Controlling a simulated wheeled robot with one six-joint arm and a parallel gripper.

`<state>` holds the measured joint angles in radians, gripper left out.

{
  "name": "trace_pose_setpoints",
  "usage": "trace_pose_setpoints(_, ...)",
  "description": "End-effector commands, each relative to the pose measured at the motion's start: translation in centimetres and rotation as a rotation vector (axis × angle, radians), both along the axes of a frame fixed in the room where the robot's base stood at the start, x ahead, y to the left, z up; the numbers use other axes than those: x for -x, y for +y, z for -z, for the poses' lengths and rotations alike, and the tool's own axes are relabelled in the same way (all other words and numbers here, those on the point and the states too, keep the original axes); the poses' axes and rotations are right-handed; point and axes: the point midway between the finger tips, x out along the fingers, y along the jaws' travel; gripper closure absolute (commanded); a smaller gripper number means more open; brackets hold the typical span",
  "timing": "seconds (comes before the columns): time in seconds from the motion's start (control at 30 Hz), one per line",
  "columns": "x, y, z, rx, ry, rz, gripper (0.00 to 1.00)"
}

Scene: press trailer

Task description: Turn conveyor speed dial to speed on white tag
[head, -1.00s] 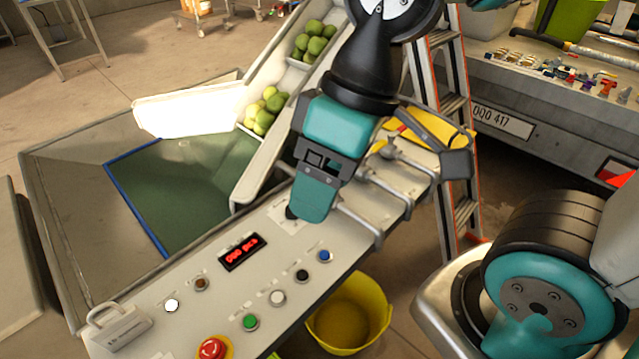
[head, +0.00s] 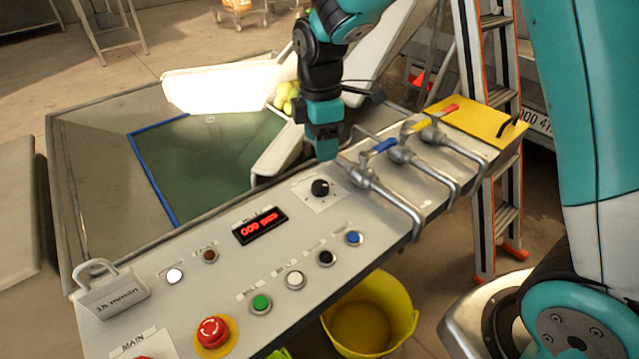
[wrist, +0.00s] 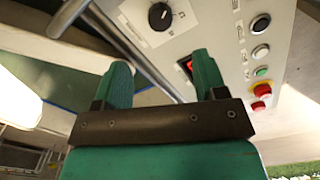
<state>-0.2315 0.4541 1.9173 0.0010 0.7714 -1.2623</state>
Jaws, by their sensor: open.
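The black conveyor speed dial (head: 320,187) sits on a white scale plate at the far end of the sloping grey panel. It also shows in the wrist view (wrist: 160,16), beyond the fingertips. A white tag (head: 110,290) stands at the panel's near left and reads what looks like "15 m/min". A red-lit display (head: 259,226) lies between dial and tag; its digits look like "000". My gripper (head: 326,155) is above and just behind the dial, apart from it. In the wrist view its two teal fingers (wrist: 160,72) are spread with nothing between them.
Valves with blue, yellow and red handles (head: 380,147) and bent pipes stand right of the dial. Several buttons and a red emergency stop (head: 213,332) line the panel. A yellow bucket (head: 368,318) is below, a ladder (head: 490,130) behind right.

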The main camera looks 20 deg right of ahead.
Motion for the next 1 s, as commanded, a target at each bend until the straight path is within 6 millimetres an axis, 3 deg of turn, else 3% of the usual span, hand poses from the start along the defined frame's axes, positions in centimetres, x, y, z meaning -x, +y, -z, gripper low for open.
trace_pose_setpoints(0.2,0.1,0.0,5.3,0.001,0.004,0.0,0.35)
trace_pose_setpoints(0.43,0.1,0.0,9.1,0.0,0.002,0.001,0.35)
trace_pose_setpoints(0.63,0.0,0.0,10.5,-0.001,0.0,0.001,0.35)
trace_pose_setpoints(0.9,0.0,0.0,10.6,-0.001,-0.001,0.001,0.35)
trace_pose_setpoints(0.93,0.0,0.0,10.6,-0.001,-0.001,0.001,0.37)
trace_pose_setpoints(1.0,0.0,0.0,10.6,-0.001,-0.001,0.001,0.53)
